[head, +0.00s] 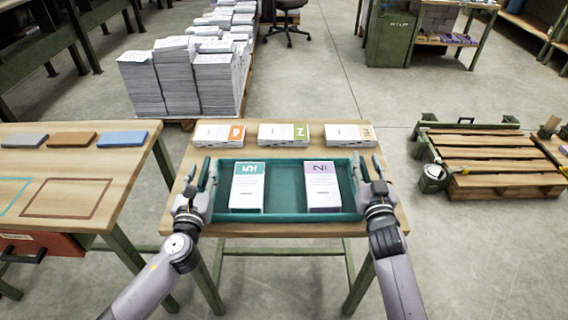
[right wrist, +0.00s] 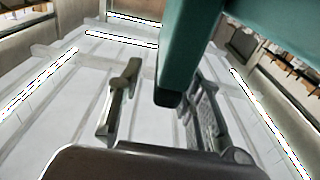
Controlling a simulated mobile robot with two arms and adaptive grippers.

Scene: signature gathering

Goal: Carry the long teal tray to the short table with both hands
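The long teal tray (head: 285,218) lies across the small wooden table in front of me. It holds a teal-topped stack of sheets (head: 247,188) and a purple-topped one (head: 321,187). My left gripper (head: 208,174) is at the tray's left end, its fingers pointing away from me and apart. My right gripper (head: 369,170) is at the right end, fingers apart. In the right wrist view, a teal tray wall (right wrist: 182,60) sits between the fingers of the right gripper (right wrist: 165,105), with a clear gap to the left finger. Left contact is too small to tell.
Three paper stacks (head: 284,134) line the far edge of this table (head: 290,148). A table at left (head: 120,165) bears coloured blocks and outlined rectangles. Tall paper piles (head: 180,80) stand behind. A low wooden pallet (head: 490,160) is at right, with open floor (head: 350,85) between.

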